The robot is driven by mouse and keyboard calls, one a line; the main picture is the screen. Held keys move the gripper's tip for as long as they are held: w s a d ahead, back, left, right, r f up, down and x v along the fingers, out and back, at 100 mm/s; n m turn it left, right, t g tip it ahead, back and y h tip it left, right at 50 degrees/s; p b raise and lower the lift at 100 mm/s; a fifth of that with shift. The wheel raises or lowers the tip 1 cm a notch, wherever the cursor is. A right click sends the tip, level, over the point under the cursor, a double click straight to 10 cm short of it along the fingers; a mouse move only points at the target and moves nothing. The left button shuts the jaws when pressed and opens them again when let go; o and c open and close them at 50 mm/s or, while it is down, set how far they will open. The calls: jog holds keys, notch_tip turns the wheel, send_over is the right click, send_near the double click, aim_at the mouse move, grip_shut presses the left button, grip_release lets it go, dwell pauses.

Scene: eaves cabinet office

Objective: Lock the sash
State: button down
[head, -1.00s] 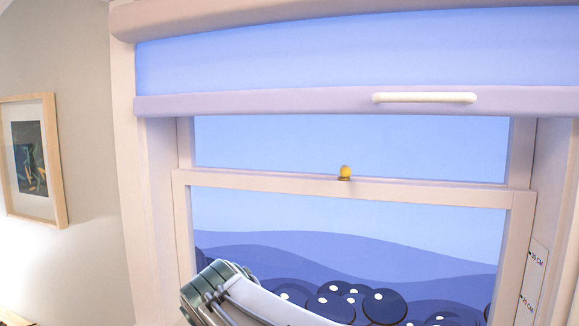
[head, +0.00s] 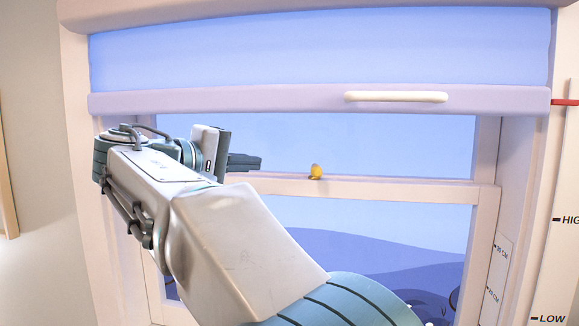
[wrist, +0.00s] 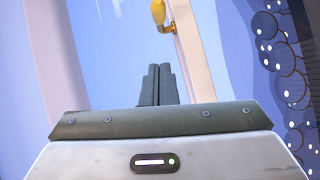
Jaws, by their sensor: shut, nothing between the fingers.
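The window sash (head: 400,192) has a pale frame, and a small yellow latch knob (head: 316,172) sits on its top rail. The knob also shows at the top of the wrist view (wrist: 158,12), with a yellow base on the rail (wrist: 190,50). My gripper (head: 258,163) is in front of the window, left of the knob and at about its height, apart from it. Its two dark fingers (wrist: 156,70) are shut together with nothing between them, pointing toward the knob's side of the rail. My arm hides the left part of the sash.
A blue blind with a lilac bottom bar and a white handle (head: 396,97) hangs above the rail. A scale with marks (head: 495,268) is on the right jamb, and a HIGH/LOW scale with a red pointer (head: 566,102) stands further right. Space right of the knob is clear.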

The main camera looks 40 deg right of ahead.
aim_at(316, 173)
jog(key=s+d+f+p, duration=0.1)
jog(key=d+p, duration=0.1)
jog(key=d, duration=0.8)
jog(key=shift+s+f, duration=0.35)
jog(key=shift+f, duration=0.05)
jog(key=shift+s, duration=0.1)
